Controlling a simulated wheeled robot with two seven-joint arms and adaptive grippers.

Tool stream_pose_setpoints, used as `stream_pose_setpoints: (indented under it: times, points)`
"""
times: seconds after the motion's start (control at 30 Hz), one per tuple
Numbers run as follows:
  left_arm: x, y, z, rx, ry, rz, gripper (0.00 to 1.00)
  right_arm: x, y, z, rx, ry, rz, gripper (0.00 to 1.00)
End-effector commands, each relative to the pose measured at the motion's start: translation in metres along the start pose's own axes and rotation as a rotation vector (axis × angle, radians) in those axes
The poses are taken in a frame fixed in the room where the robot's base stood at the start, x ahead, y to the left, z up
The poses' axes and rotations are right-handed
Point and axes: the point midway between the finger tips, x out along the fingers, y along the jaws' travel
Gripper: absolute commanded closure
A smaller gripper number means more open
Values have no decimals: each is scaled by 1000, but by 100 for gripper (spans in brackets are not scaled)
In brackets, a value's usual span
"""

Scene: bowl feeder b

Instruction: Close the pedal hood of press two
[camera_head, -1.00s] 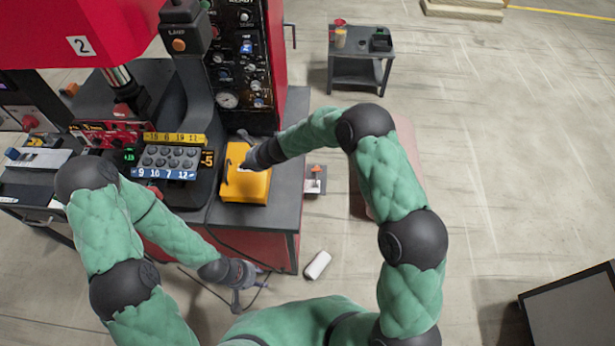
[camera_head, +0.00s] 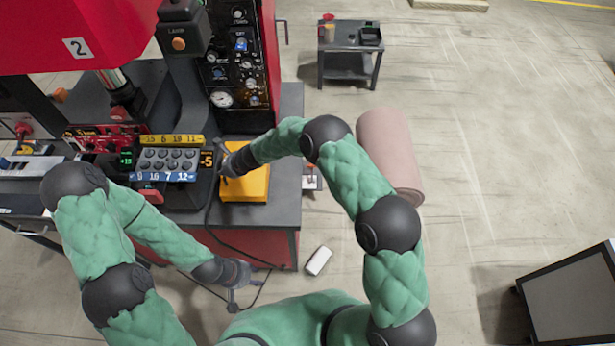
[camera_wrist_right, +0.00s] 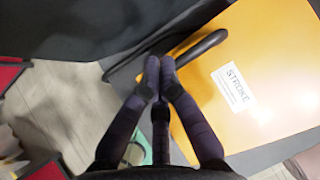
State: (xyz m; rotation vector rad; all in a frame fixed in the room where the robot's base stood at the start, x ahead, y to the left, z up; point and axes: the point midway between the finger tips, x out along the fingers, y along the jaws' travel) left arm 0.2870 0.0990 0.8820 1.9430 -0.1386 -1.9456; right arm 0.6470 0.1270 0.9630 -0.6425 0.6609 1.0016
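A yellow box (camera_head: 246,183) sits on the dark bench top of press two, the red machine marked 2 (camera_head: 78,47). I take it for the pedal unit, but cannot tell hood from base. In the right wrist view its yellow face (camera_wrist_right: 270,70) carries a STROKE label (camera_wrist_right: 234,88) and a black curved handle (camera_wrist_right: 203,44) at its edge. My right gripper (camera_head: 223,163) is at the box's upper left edge. In the wrist view its fingertips (camera_wrist_right: 160,68) are together beside the handle's near end; contact is unclear. My left gripper (camera_head: 236,297) hangs low, in front of the bench, away from the box.
A button panel (camera_head: 168,160) stands left of the box, and a gauge panel (camera_head: 235,70) rises behind it. A black cable runs down the bench front. A white object (camera_head: 318,261) lies on the floor.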

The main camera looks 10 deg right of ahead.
Motion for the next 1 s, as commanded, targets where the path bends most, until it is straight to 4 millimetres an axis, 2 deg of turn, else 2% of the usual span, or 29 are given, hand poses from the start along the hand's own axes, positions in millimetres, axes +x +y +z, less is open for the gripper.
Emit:
stream_pose_setpoints:
  times: [0.77,1.0]
  points:
    - [2,-1,0,0,0,0,60,6,2,-2,1,2,2,100]
    - [2,-1,0,0,0,0,60,-4,2,-2,1,2,1,100]
